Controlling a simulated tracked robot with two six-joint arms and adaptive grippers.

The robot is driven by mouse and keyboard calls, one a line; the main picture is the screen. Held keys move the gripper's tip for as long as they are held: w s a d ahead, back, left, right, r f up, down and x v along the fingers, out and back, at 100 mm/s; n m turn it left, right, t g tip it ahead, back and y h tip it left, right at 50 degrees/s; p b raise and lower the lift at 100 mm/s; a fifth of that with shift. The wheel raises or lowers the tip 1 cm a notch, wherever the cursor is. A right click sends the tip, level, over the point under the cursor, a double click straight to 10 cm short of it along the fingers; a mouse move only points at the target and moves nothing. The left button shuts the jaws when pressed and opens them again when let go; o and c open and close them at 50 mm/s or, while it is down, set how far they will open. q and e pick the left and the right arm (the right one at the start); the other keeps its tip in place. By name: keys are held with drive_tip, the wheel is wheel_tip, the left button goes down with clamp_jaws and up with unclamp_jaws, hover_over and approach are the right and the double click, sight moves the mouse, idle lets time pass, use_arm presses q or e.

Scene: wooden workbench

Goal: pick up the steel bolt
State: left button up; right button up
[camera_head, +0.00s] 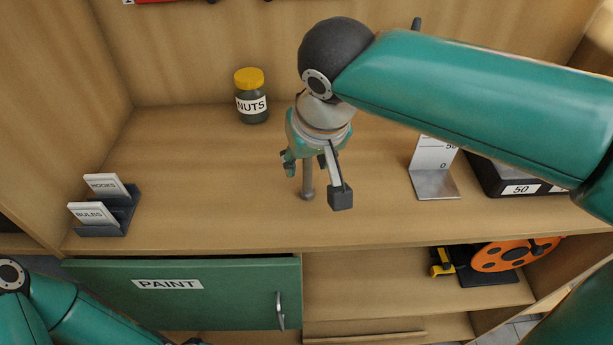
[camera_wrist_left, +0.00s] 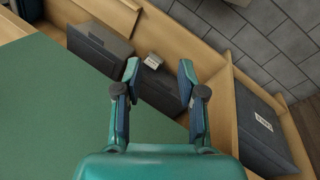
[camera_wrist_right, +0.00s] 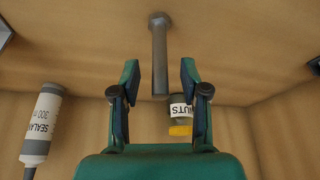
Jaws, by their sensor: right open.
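The grey steel bolt (camera_head: 307,180) stands upright on the bench top, its wide head down and its shank up. In the head view its upper part is hidden by my right gripper (camera_head: 315,178), which is just above and around it. In the right wrist view the bolt (camera_wrist_right: 159,50) shows with its shank end between the spread fingers of my right gripper (camera_wrist_right: 160,75). They are open, with gaps on both sides. My left gripper (camera_wrist_left: 160,80) is open and empty in the left wrist view, over the lower part of the bench.
A nuts jar (camera_head: 252,98) stands behind the bolt. A card holder (camera_head: 122,212) is at left; a metal stand (camera_head: 437,184) and black case (camera_head: 500,178) are at right. A sealant tube (camera_wrist_right: 42,125) shows in the right wrist view. The bench around the bolt is clear.

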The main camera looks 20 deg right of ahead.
clamp_jaws()
drive_tip(key=shift+r, duration=0.15)
